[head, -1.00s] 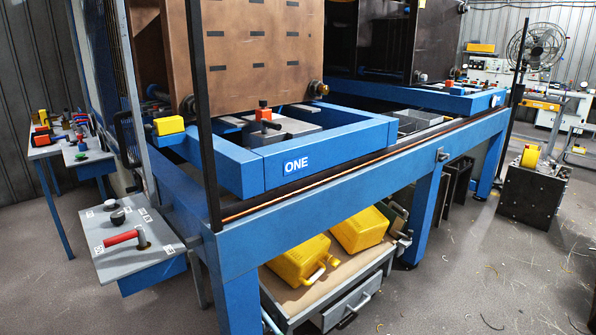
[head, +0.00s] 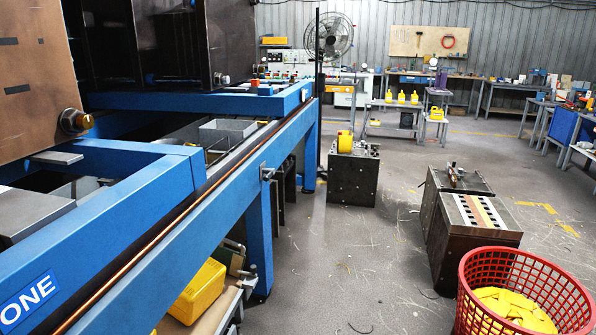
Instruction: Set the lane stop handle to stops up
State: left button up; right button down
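The lane stop handle is not in view now; a red-gripped lever on a grey panel showed only in the earlier head view. The blue machine frame (head: 215,165) with the "ONE" label (head: 27,301) fills the left side. Neither of my grippers is in view.
A red basket (head: 525,295) holding yellow pieces stands at the lower right. Dark metal blocks (head: 475,225) stand behind it, and another block (head: 352,175) stands by the frame's far end. The floor (head: 345,255) between is largely clear, with thin scraps.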

aim_at(269, 173)
jog(key=i+l, duration=0.1)
jog(key=i, duration=0.45)
jog(key=i+l, duration=0.1)
jog(key=i, duration=0.5)
jog(key=i+l+u, duration=0.15)
jog(key=i+u, duration=0.3)
jog(key=i+l+u, duration=0.25)
jog(key=u, duration=0.2)
jog(key=i+l+u, duration=0.55)
jog(key=l, duration=0.2)
jog(key=i+l+u, duration=0.25)
jog(key=l, duration=0.35)
jog(key=i, duration=0.05)
